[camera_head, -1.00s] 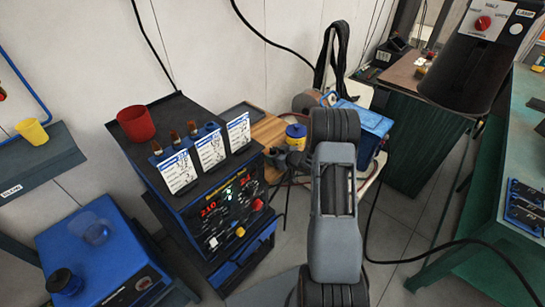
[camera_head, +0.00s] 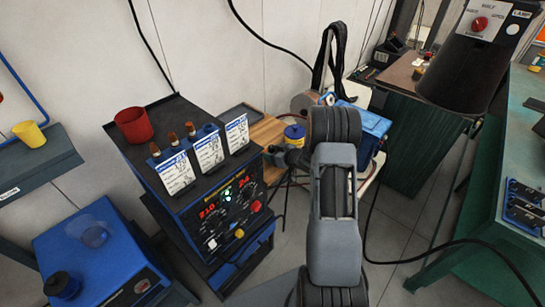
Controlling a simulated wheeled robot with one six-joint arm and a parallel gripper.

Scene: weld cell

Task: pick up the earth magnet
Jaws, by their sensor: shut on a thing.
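My arm rises from the bottom centre, and its grey link and dark ribbed joint cover part of the bench behind. I cannot pick out the earth magnet for certain. A small grey-dark item (camera_head: 276,155) lies left of my arm, by the wooden board (camera_head: 268,131), too small to identify.
A blue welding machine (camera_head: 225,218) with cards and a red cup (camera_head: 133,125) on top stands left. A blue box (camera_head: 370,122) is behind my arm. A black cable (camera_head: 440,254) crosses the floor right, near a green bench (camera_head: 485,225).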

